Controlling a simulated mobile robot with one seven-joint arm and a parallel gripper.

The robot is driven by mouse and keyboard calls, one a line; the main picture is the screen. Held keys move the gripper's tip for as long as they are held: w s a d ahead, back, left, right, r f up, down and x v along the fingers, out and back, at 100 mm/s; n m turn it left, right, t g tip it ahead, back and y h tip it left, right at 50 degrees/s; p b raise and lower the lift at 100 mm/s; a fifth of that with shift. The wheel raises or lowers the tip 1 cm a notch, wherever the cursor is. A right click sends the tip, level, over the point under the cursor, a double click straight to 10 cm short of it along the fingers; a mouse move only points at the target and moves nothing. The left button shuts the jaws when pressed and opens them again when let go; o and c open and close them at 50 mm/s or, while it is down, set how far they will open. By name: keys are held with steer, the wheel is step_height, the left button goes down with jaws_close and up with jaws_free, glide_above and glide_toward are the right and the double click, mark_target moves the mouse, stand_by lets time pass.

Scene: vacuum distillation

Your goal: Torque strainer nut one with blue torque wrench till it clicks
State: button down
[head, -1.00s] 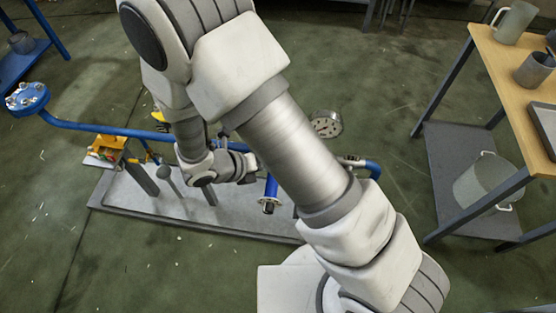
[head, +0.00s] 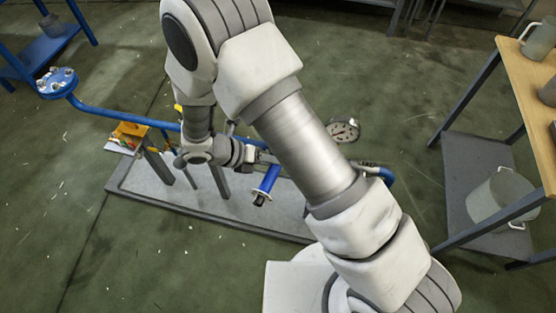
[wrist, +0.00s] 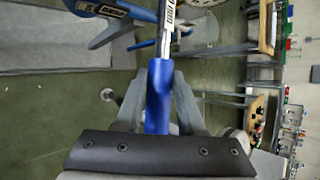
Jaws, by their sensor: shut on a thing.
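The blue torque wrench (wrist: 158,90) is in my gripper (wrist: 159,98), its blue handle between the two grey fingers. Its shaft, with a white label, runs away from the fingers to the top edge of the wrist view, where its far end is cut off. In the head view my gripper (head: 247,156) is over the pipe rig, partly hidden by my arm. A blue cylinder with a dark end (head: 266,183) shows just right of it; I cannot tell if it is the strainer or the wrench. I cannot make out strainer nut one in either view.
A blue pipe (head: 125,116) with a flange (head: 57,82) runs along the left. Floor in front is clear.

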steer(key=shift+r, duration=0.1)
steer(key=shift+w+a+m+g, duration=0.45)
steer(key=shift+a+m, duration=0.1)
steer(key=shift+a, duration=0.2)
steer(key=shift+w+a+m+g, duration=0.3)
steer(key=shift+a+m+g, duration=0.2)
steer(key=shift+a, duration=0.2)
steer(key=shift+w+a+m+g+h+b, duration=0.3)
steer(key=shift+w+a+m+g+b, duration=0.35)
steer(key=shift+w+a+m, duration=0.5)
steer(key=shift+s+a, duration=0.1)
steer(key=shift+s, duration=0.05)
